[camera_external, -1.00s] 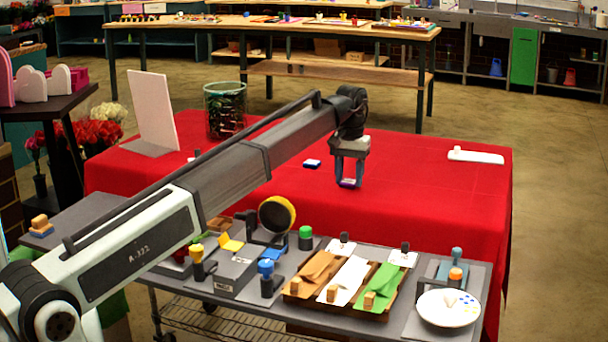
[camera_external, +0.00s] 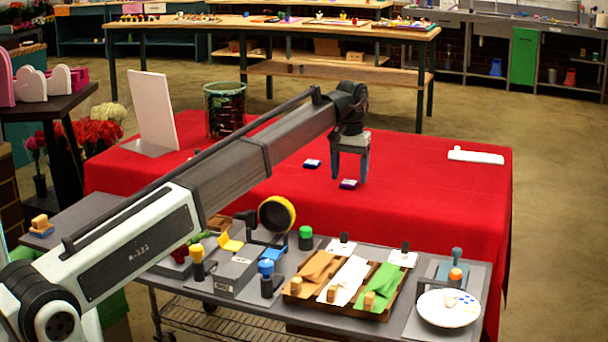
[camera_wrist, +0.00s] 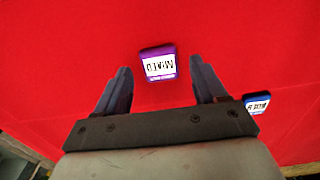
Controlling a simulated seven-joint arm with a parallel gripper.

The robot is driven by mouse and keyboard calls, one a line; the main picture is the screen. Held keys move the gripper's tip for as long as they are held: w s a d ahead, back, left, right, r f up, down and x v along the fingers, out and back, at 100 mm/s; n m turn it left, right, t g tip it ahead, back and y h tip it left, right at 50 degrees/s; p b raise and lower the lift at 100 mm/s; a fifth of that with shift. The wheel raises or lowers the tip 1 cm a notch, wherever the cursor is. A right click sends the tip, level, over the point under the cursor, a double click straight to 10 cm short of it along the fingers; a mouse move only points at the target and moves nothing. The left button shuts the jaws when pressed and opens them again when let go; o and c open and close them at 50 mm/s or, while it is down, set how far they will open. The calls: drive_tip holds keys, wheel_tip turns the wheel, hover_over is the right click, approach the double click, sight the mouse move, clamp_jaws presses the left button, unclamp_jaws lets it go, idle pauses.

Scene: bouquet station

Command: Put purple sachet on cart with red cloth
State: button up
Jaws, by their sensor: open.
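The purple sachet (camera_external: 348,184) with a white label lies flat on the red cloth (camera_external: 430,190). In the wrist view the purple sachet (camera_wrist: 158,64) shows whole, ahead of the gap between my fingers. My gripper (camera_external: 350,176) is open and empty above the cloth, with its fingers apart near the sachet. The open fingers also show in the wrist view (camera_wrist: 160,85). I cannot tell the exact height of the fingertips over the cloth.
A blue sachet (camera_external: 312,164) lies on the cloth to the left of the purple one. A white board (camera_external: 153,110), a wire basket (camera_external: 225,108) and a white flat object (camera_external: 476,156) stand or lie further off. The grey cart (camera_external: 230,270) in front holds stamps and trays.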

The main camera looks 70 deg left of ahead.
sight(349, 182)
wheel_tip(349, 182, up, 11)
idle(0.4)
